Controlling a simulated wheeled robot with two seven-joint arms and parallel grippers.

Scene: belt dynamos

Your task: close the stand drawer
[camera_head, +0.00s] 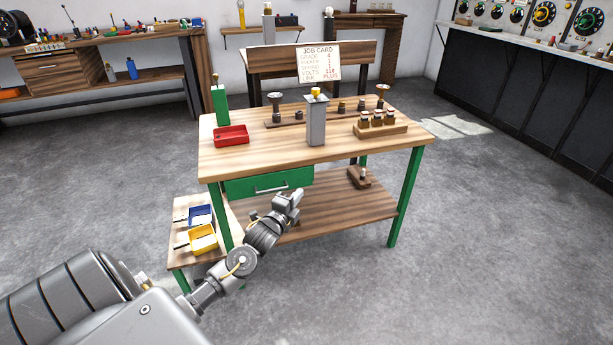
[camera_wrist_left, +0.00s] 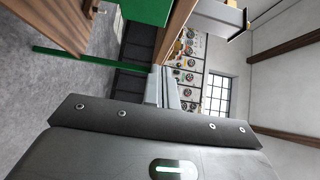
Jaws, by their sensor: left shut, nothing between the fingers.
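The stand is a wooden bench (camera_head: 240,163) with green legs. Its green drawer (camera_head: 240,187) with a metal bar handle (camera_head: 271,189) sits under the front edge, left of centre. No drawer interior shows, so the front looks flush or nearly so; I cannot tell if a small gap is left. My left gripper (camera_head: 295,197) is shut and empty, just in front of and below the right end of the drawer front, apparently apart from it. In the left wrist view its fingers (camera_wrist_left: 163,86) are together, with a green panel (camera_wrist_left: 147,10), probably the drawer, above. My right gripper is out of view.
On the bench top stand a red tray (camera_head: 231,136), a grey post (camera_head: 316,122) and a wooden rack (camera_head: 381,130). A low side stand (camera_head: 181,208) holds blue and yellow bins at left. A lower shelf (camera_head: 335,207) lies below the drawer. Floor in front is clear.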

